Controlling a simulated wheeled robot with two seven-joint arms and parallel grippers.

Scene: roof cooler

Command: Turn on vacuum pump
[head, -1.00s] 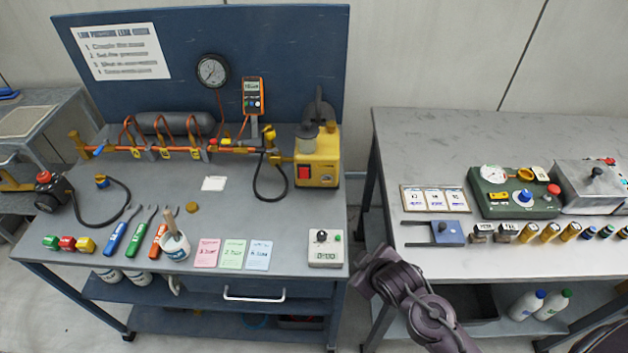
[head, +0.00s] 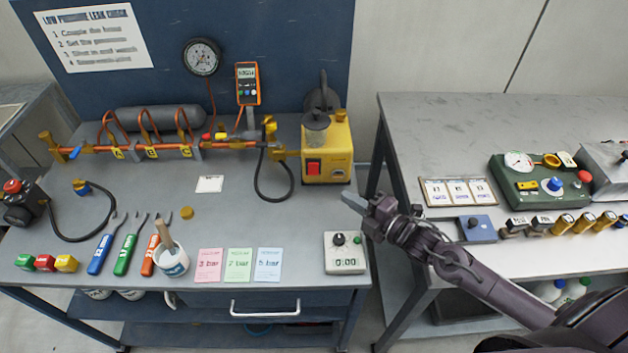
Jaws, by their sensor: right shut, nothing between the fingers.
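The vacuum pump (head: 339,150) is a yellow box with a dark grey cylinder and handle on top. It stands upright at the back right of the left bench. A red switch (head: 314,168) sits on its front face; I cannot tell its position. My right gripper (head: 353,203) is shut and empty. It is in the air near the right edge of the left bench, in front of and a little to the right of the pump, apart from it. My left gripper is not in view.
A grey timer box (head: 345,253) stands below my gripper at the bench's front right. A black hose (head: 270,190) loops left of the pump. Coloured pressure cards (head: 238,265) lie along the front. The right bench (head: 440,140) holds a green gauge box (head: 530,185). The middle of the left bench is mostly clear.

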